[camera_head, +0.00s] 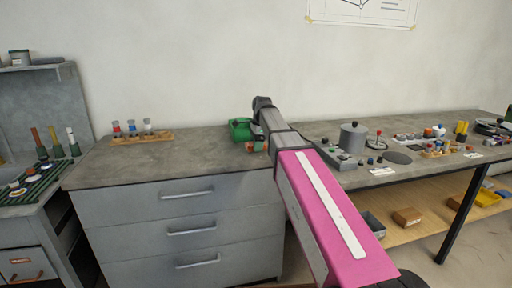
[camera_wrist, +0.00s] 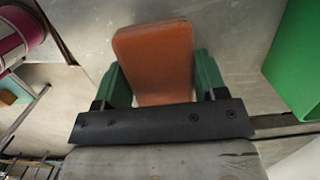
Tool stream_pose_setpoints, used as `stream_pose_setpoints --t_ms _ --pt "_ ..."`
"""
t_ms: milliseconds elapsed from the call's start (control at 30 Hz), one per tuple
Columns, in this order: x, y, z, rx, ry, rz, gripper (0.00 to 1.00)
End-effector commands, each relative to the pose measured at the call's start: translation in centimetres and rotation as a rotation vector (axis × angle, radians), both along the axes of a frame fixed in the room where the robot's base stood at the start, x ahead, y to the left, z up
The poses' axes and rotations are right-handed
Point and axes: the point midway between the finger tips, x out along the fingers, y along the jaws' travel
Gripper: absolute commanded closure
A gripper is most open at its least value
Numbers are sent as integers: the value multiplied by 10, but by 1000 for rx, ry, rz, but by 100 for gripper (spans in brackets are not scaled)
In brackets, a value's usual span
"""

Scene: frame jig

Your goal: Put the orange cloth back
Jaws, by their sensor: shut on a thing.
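The orange cloth (camera_wrist: 155,58) shows in the wrist view as a folded, rounded pad between the two green fingers of my gripper (camera_wrist: 162,80). My gripper is shut on it. In the head view my gripper (camera_head: 262,146) is over the right part of the grey drawer cabinet's top, mostly hidden by my arm. A small orange patch of the cloth (camera_head: 251,147) shows beside it. I cannot tell whether the cloth touches the top.
A green object (camera_head: 239,129) stands on the cabinet top just beyond my gripper; a green wall (camera_wrist: 297,65) is at the right in the wrist view. A wooden rack (camera_head: 143,137) with bottles stands left. The cabinet top (camera_head: 195,155) between is clear. The right bench holds a grey pot (camera_head: 353,137).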

Motion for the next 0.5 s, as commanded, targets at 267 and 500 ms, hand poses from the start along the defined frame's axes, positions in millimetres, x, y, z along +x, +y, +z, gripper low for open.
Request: stream_pose_setpoints --t_ms 267,500 --pt "0 0 -9 0 -1 0 61" --pt "0 0 -12 0 0 0 22"
